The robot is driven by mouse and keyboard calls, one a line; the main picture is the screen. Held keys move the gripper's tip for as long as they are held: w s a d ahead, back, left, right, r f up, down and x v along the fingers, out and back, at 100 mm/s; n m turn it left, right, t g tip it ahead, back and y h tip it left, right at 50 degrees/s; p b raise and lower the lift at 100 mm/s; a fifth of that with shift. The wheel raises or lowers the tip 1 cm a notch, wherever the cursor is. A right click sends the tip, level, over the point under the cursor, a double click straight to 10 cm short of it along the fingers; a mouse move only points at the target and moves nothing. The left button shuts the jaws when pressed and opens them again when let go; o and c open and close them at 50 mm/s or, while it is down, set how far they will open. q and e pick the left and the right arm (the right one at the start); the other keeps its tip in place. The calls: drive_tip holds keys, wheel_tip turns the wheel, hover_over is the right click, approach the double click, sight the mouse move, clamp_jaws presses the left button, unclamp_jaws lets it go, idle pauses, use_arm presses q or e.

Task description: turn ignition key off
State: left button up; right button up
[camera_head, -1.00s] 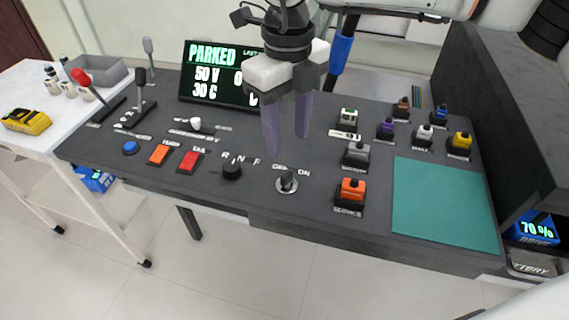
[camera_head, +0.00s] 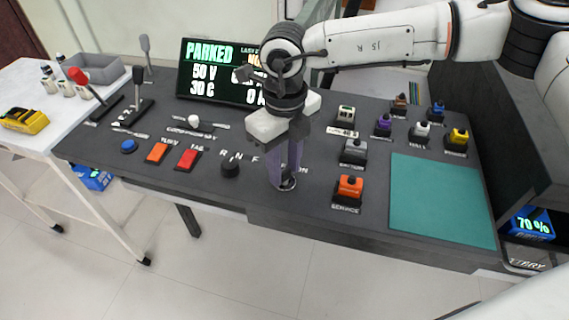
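The ignition key sits in its round switch (camera_head: 287,186) on the dark console, between the OFF and ON labels. The OFF label is hidden behind my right gripper, and part of ON shows to its right. My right gripper (camera_head: 286,180) points down over the switch, with its purple fingers close together around the key. The fingers cover most of the key, so its angle cannot be seen. My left gripper is not in view.
An orange SERVICE switch (camera_head: 349,187) stands close to the right, and a black knob (camera_head: 230,169) close to the left. A lit display (camera_head: 211,75) reads PARKED. A bare teal mat (camera_head: 440,203) lies at the right.

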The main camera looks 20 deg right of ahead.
drive_tip(key=c, duration=0.6)
